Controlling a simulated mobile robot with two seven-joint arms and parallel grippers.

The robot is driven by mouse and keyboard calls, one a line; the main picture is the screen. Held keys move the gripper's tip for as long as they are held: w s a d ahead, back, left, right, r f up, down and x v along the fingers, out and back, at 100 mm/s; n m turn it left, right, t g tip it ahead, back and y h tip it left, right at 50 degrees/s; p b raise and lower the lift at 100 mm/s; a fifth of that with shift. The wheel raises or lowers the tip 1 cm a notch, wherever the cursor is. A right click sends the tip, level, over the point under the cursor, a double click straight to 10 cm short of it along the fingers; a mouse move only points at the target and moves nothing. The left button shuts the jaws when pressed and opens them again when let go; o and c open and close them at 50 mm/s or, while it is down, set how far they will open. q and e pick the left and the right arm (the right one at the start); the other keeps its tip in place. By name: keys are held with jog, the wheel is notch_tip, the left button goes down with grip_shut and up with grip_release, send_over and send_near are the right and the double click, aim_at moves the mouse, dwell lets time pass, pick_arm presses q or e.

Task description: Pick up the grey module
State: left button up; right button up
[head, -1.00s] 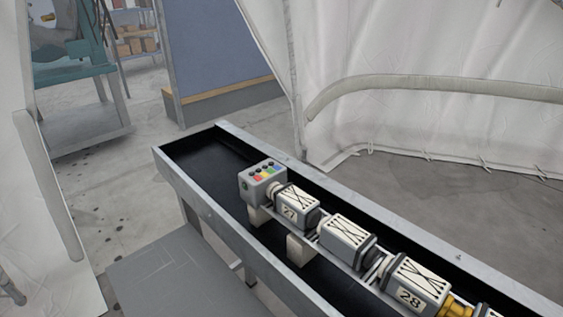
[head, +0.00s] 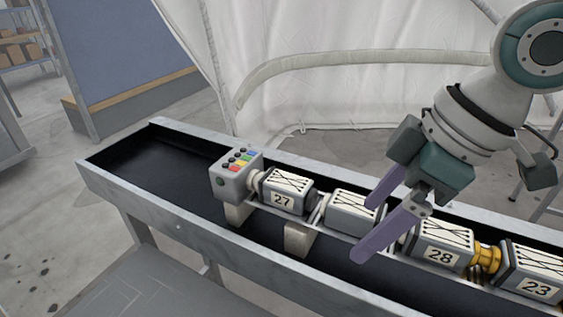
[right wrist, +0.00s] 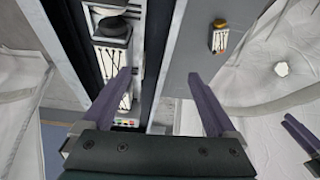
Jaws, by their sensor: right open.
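A row of pale grey-white modules lies along a rail in a long black-lined trough (head: 140,165). They include one marked 27 (head: 286,190), one with its label partly hidden (head: 352,210), one marked 28 (head: 443,243) and one marked 23 (head: 533,270). A grey box with coloured buttons (head: 236,178) ends the row. I cannot tell which is the grey module. My right gripper (head: 366,230) is open and empty above the row, overlapping the modules between 27 and 28. Its spread purple fingers (right wrist: 158,76) show in the right wrist view. Purple finger-like parts there (right wrist: 300,132) may be my left gripper.
A small orange-capped module (right wrist: 219,38) sits on a grey surface beside the trough in the right wrist view. Gold couplings (head: 487,257) join modules on the right. White fabric walls (head: 330,90) stand behind. The trough's left end is empty.

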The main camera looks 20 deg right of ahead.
jog(key=b, duration=0.1)
send_near(358, 204)
jog(key=shift+s+d+f+m, duration=0.1)
jog(key=shift+f+m, duration=0.3)
jog(key=shift+f, duration=0.35)
jog(key=x, duration=0.3)
jog(key=shift+w+f, duration=0.15)
jog(key=shift+w, duration=0.15)
jog(key=shift+t, duration=0.3)
jog(key=x, duration=0.5)
jog(key=shift+a+f+b, duration=0.2)
jog(key=shift+a+b, duration=0.15)
jog(key=c, duration=0.7)
grip_shut()
pick_arm(q)
notch_tip(358, 204, down, 2)
jog(key=shift+a+f, duration=0.15)
jog(key=shift+f, duration=0.05)
